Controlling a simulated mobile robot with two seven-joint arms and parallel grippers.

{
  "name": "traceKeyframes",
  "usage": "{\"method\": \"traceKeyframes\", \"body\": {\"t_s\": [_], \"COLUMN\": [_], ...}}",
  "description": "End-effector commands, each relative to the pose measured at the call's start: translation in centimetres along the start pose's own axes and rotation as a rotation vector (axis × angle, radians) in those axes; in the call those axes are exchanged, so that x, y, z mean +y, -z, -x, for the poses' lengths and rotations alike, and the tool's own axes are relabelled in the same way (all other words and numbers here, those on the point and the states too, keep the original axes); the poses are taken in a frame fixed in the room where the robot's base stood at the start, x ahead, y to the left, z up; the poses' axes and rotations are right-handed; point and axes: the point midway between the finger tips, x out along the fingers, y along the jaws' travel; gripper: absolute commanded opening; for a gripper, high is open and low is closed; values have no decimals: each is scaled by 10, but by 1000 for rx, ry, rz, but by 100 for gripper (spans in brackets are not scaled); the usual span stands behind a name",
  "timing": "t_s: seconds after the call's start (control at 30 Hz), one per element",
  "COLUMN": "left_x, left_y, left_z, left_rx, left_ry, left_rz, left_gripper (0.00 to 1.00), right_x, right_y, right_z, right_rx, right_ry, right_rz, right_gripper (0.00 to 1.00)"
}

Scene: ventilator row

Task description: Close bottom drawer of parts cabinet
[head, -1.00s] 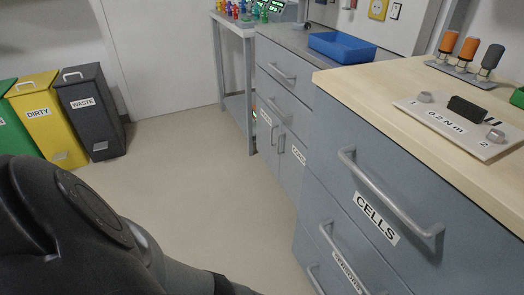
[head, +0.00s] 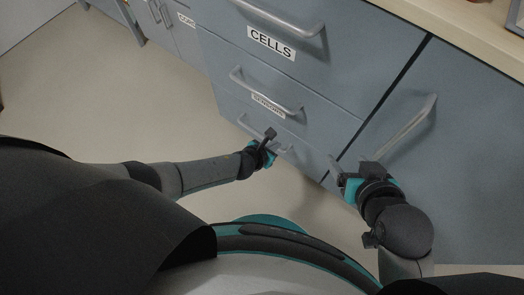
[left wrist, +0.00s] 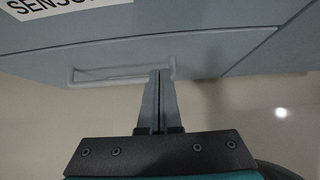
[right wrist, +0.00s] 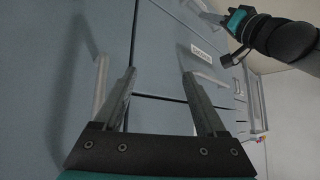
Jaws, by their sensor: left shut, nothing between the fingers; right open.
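The grey parts cabinet has a top drawer labelled CELLS (head: 330,45), a middle drawer labelled SENSORS (head: 300,95) and a bottom drawer (head: 300,152) with a bar handle (head: 285,151). The bottom drawer looks flush or nearly flush; a small gap cannot be told. My left gripper (head: 269,134) is shut and empty at the bottom drawer's handle. In the left wrist view its fingertips (left wrist: 159,73) overlap the right end of the handle (left wrist: 115,74); contact is unclear. My right gripper (head: 352,170) is open and empty in front of the cabinet, right of the drawers.
A tall door panel (head: 440,150) with a slanting handle (head: 405,128) stands right of the drawers, close to my right gripper. A wooden worktop (head: 470,35) lies above. Another grey cabinet (head: 180,35) stands further left. The floor (head: 120,110) left of the drawers is clear.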

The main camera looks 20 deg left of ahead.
Motion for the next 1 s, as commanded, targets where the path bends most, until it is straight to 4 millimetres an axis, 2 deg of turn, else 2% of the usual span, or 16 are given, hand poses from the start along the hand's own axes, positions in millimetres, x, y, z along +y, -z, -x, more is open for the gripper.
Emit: {"method": "traceKeyframes", "body": {"t_s": [0.17,0.53,0.7,1.0], "left_x": [0,1,1,1], "left_y": [0,0,0,1], "left_z": [10,40,54,77], "left_rx": [2,3,3,3], "left_ry": [0,-2,-1,-2], "left_rz": [-1,-1,-1,0], "left_gripper": [0,0,0,0], "right_x": [11,35,35,35], "right_y": [-7,-35,-51,-77], "right_z": [12,37,19,-3], "right_rx": [-106,-373,-402,-447], "right_ry": [-31,-98,-92,-88], "right_rz": [-1,-22,-22,-23], "right_gripper": [74,74,74,74]}}
